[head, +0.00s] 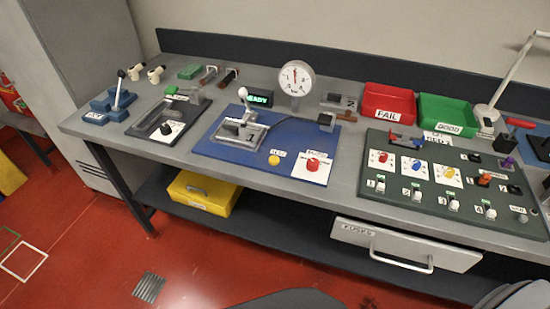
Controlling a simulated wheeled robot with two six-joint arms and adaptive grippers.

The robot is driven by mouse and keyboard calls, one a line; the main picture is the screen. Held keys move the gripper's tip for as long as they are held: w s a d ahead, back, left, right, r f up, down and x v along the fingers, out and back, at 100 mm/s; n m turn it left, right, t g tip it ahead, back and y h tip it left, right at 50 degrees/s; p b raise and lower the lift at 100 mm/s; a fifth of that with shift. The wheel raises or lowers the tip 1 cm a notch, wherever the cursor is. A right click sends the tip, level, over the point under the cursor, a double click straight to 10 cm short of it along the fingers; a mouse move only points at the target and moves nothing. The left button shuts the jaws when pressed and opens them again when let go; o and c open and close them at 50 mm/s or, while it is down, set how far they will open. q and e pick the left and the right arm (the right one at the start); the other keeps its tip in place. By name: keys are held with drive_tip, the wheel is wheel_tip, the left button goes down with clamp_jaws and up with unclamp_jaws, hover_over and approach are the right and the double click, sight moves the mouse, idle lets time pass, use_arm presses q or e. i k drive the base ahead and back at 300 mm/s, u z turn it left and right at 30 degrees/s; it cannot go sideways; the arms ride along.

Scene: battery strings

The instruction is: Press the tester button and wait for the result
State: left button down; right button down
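The tester is a blue board (215,150) on the workbench, left of the middle of the head view. A round yellow button (274,160) sits near its front edge, beside a small white label that seems to read TEST. A red knob (313,164) on a white plate is right of the button. A metal fixture with a white-knobbed lever (243,95) stands on the board's left part. A small display (259,98) behind it shows green text that reads READY. Nothing touches the button. Neither of my grippers shows in the head view.
A dial gauge (296,77) stands behind the board. A red FAIL bin (389,103) and a green GOOD bin (446,114) are at the back right. A dark green panel (400,205) with knobs and switches lies right of the tester. A yellow case (203,193) is on the shelf below.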

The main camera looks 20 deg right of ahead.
sight(273, 160)
drive_tip(key=u, duration=1.75)
drive_tip(key=k, duration=0.7)
drive_tip(key=z, duration=0.55)
